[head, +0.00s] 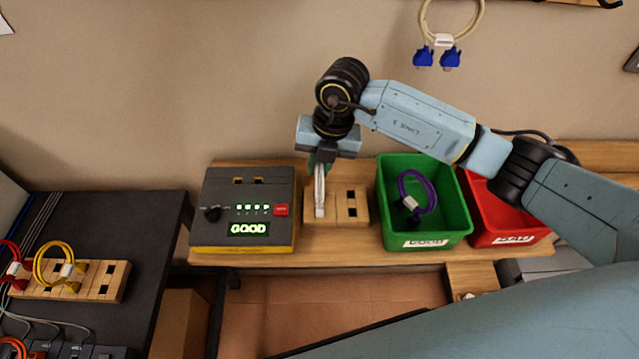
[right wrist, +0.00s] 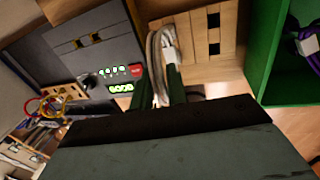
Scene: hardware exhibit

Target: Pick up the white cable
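The white cable (head: 320,192) is a bundled white loop, seen edge-on in the head view. It stands at the left part of a wooden socket block (head: 350,213) with dark square holes. In the right wrist view the cable (right wrist: 161,48) runs down between the two dark green fingers. My right gripper (head: 320,162) points down over the block, its fingers close together on either side of the cable's upper part. It looks shut on the cable. I cannot tell whether the cable's lower end is still in the block. My left gripper is not in view.
A tester box (head: 243,205) showing GOOD stands left of the block. A green bin (head: 450,228) with a purple cable (head: 428,190) and a red bin (head: 500,226) stand to the right. A dark table (head: 140,215) at left holds a yellow cable (head: 40,262).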

